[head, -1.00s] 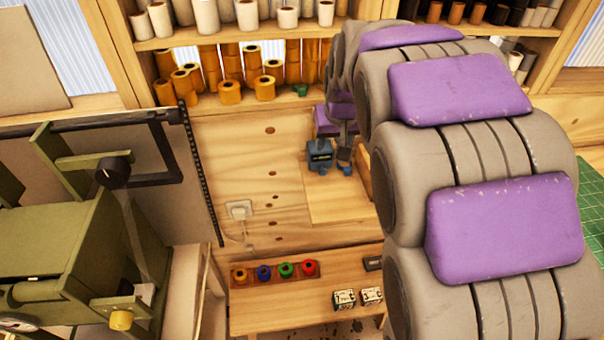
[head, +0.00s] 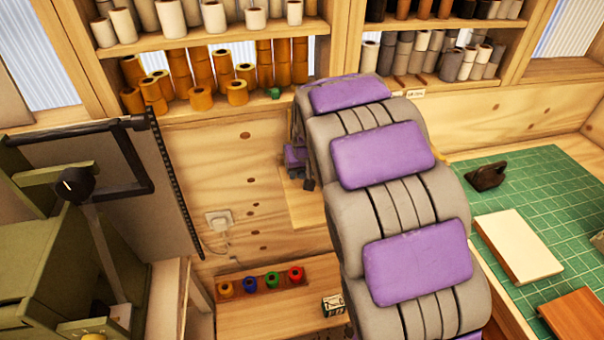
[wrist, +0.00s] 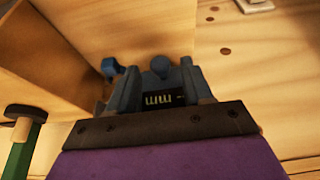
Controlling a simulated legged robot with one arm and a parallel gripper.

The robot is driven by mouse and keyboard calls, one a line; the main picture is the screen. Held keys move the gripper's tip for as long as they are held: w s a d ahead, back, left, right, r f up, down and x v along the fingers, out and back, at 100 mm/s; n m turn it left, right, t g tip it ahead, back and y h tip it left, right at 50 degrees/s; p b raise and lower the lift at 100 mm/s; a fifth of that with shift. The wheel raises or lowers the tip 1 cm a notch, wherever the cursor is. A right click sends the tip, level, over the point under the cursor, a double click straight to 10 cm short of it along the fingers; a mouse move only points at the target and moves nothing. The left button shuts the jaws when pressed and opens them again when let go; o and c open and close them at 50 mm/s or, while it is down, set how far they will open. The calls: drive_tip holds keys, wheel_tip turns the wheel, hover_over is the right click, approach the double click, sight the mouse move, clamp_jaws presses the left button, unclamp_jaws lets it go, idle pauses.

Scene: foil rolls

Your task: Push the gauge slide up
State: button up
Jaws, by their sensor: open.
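My gripper (wrist: 135,68) is blue with two rounded tips, open and empty, in front of bare wood in the wrist view. In the head view my arm hides most of it. The green machine (head: 45,235) stands at the left, with a black knob (head: 73,185) and a slanted grey bar (head: 104,255) below it. A dark toothed strip (head: 175,180) runs down the grey panel beside it. I cannot tell which part is the gauge slide. My gripper is well to the right of the machine and touches nothing that I can see.
A low bench (head: 262,318) holds several coloured rolls and a patterned block (head: 332,306). Shelves of rolls (head: 238,92) stand behind. A green cutting mat (head: 545,180) lies at right.

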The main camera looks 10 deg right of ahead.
drive_tip(key=shift+w+f, duration=0.3)
drive_tip(key=shift+f, duration=0.35)
drive_tip(key=shift+a, duration=0.1)
drive_tip(key=shift+c, duration=0.3)
clamp_jaws()
